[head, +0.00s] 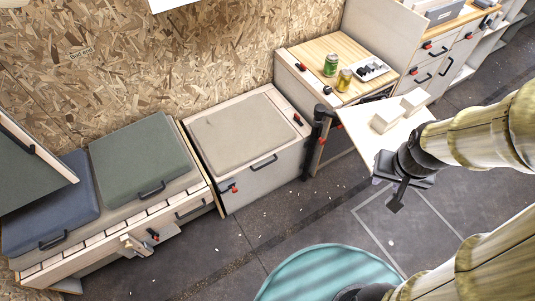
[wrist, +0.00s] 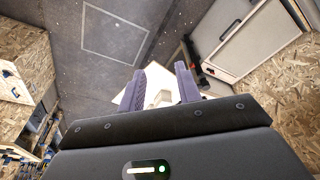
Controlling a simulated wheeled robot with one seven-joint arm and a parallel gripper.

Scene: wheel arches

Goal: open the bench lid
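A white bench box with a beige padded lid (head: 245,130) stands against the chipboard wall in the head view; the lid lies flat and closed. A black handle (head: 264,162) is on its front near the top edge. Left of it, a green padded lid (head: 140,160) and a blue padded lid (head: 48,205) lie flat, each with a black handle. I cannot tell which one is the task's lid. My gripper (head: 397,194) hangs over the floor at the right, well away from all these lids. In the wrist view its two fingers (wrist: 160,88) are apart, with nothing held between them.
A white fold-out table (head: 365,138) with pale blocks juts out between my gripper and the beige-topped box. A wooden counter (head: 325,50) with a green can and a yellow jar stands behind it. Grey floor (head: 290,225) in front of the box is clear.

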